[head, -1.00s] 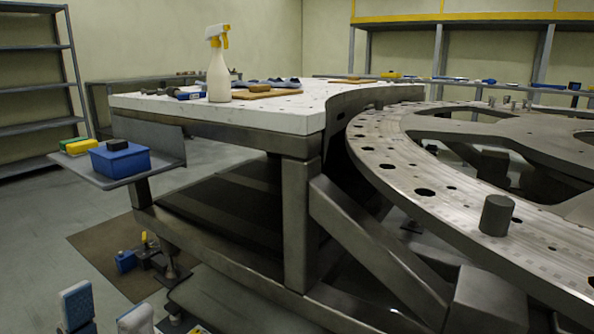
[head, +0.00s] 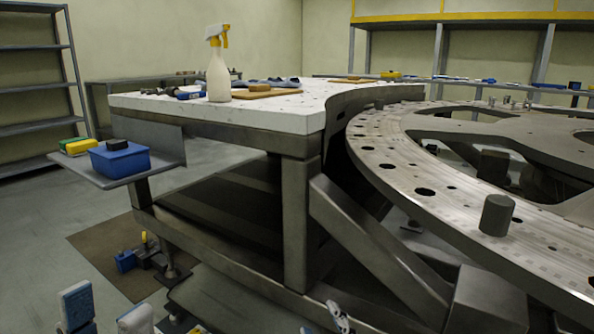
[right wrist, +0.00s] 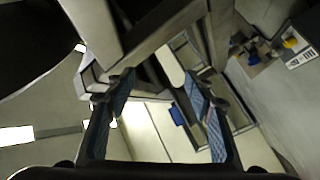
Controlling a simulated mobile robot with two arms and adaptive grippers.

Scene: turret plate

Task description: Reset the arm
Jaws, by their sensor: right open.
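My left gripper (head: 106,309) shows at the bottom left of the head view, low over the floor. Its two pale, blue-padded fingertips stand apart with nothing between them. The rest of both arms is out of the head view.
A white-topped table (head: 230,113) with a spray bottle (head: 218,78) stands ahead. A side shelf (head: 120,180) holds a blue box (head: 119,159). The big perforated turret plate (head: 395,172) with a dark cylinder (head: 497,214) fills the right.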

